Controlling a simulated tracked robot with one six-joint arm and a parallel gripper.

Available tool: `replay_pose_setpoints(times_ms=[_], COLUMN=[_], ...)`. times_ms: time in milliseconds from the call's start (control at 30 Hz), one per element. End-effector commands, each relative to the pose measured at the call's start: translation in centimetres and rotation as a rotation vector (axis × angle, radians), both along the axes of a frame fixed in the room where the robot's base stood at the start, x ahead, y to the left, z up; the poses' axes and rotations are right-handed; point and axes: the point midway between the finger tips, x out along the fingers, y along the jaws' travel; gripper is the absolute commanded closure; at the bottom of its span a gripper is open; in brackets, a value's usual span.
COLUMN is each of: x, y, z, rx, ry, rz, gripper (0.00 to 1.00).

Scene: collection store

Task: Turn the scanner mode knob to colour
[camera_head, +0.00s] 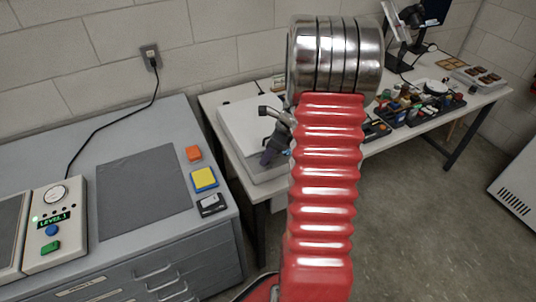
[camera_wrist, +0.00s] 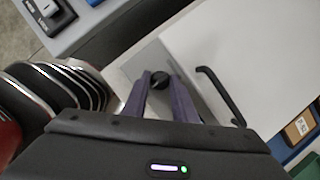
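The scanner is a white flatbed unit (camera_head: 250,125) with a pale lid on the table behind the grey cabinet; my arm hides its right part. In the wrist view its white lid (camera_wrist: 245,55) has a black bar handle (camera_wrist: 218,92). A small round black knob (camera_wrist: 160,80) sits on the pale panel beside the lid. My gripper (camera_wrist: 161,83) has its two dark fingers a knob's width apart, one on each side of the knob. I cannot tell whether they press on it. In the head view my gripper (camera_head: 268,156) is over the scanner's near part. The knob's mode marks are not readable.
The grey cabinet carries a dark mat (camera_head: 140,185), orange (camera_head: 194,153), yellow (camera_head: 204,179) and black (camera_head: 211,204) small items, and a control box (camera_head: 53,225) reading LEVEL 1. Trays of small objects (camera_head: 415,108) stand right of the scanner. Open floor lies at right.

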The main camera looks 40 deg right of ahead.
Motion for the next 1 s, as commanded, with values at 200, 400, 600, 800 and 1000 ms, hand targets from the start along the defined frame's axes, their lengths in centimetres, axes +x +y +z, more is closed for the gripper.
replay_pose_setpoints(times_ms=[200,400,600,800,1000], x=[0.01,0.03,0.09,0.18,0.28], y=[0.04,-0.11,0.03,0.02,-0.01], z=[0.02,0.02,0.03,0.0,-0.01], rx=[0.001,0.0,0.0,0.001,0.002], ry=[0.0,0.0,0.0,0.001,0.0], rz=[0.0,0.003,0.031,0.11,0.246], gripper=[0.93,0.98,0.98,0.98,0.98])
